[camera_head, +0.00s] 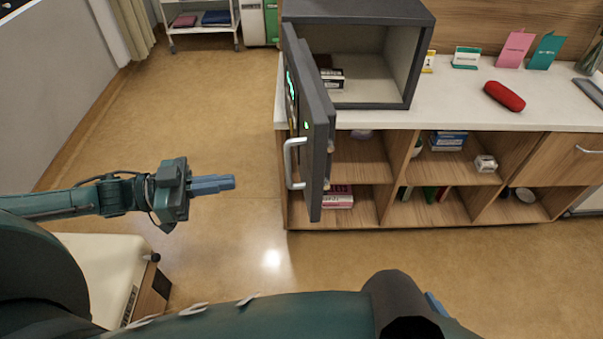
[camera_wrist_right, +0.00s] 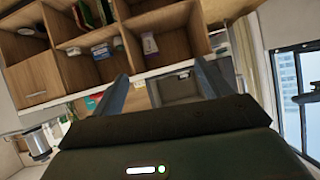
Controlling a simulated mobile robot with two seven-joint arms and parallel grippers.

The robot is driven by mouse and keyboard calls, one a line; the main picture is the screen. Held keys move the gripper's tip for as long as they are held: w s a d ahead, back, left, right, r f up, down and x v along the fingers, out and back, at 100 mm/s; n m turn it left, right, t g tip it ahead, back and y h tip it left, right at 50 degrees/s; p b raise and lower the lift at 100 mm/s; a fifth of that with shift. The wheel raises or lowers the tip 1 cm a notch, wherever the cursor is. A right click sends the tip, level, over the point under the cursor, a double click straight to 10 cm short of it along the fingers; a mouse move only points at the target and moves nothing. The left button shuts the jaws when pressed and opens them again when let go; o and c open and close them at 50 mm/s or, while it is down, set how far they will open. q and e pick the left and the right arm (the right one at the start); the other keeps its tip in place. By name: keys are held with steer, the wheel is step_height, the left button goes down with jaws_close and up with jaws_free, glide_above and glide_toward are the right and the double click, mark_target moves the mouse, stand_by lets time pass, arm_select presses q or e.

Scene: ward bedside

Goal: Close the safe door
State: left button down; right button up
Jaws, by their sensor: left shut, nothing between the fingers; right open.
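The dark grey safe (camera_head: 360,13) stands on the white counter top, its front open. Its thick door (camera_head: 320,125) is swung out towards me, well away from the opening. A silver handle (camera_head: 291,165) and green lights show on the door's left face. A small box (camera_head: 332,78) lies inside the safe. My left gripper (camera_head: 232,182) is shut and empty, left of the door handle and apart from it. My right gripper (camera_wrist_right: 163,88) is open in the wrist view, with a grey box-like shape, seemingly the safe, beyond its fingers.
A red case (camera_head: 505,96), pink and teal cards (camera_head: 515,48) and small boxes stand on the counter (camera_head: 450,110) right of the safe. Open wooden shelves (camera_head: 360,160) lie below. A white trolley (camera_head: 202,25) stands at the back left. The floor between my left gripper and the door is clear.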

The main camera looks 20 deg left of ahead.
mark_target(310, 171)
arm_select(q)
steer(key=p+x, duration=0.1)
steer(key=x, duration=1.1)
steer(key=shift+w+d+p, duration=0.1)
steer(key=shift+w+p, duration=0.1)
steer(key=shift+p, duration=0.2)
steer(key=shift+w+d, duration=0.25)
steer(key=shift+d, duration=0.25)
arm_select(e)
steer(key=shift+d+r, duration=0.25)
steer(key=shift+r, duration=0.15)
steer(key=shift+r, duration=0.1)
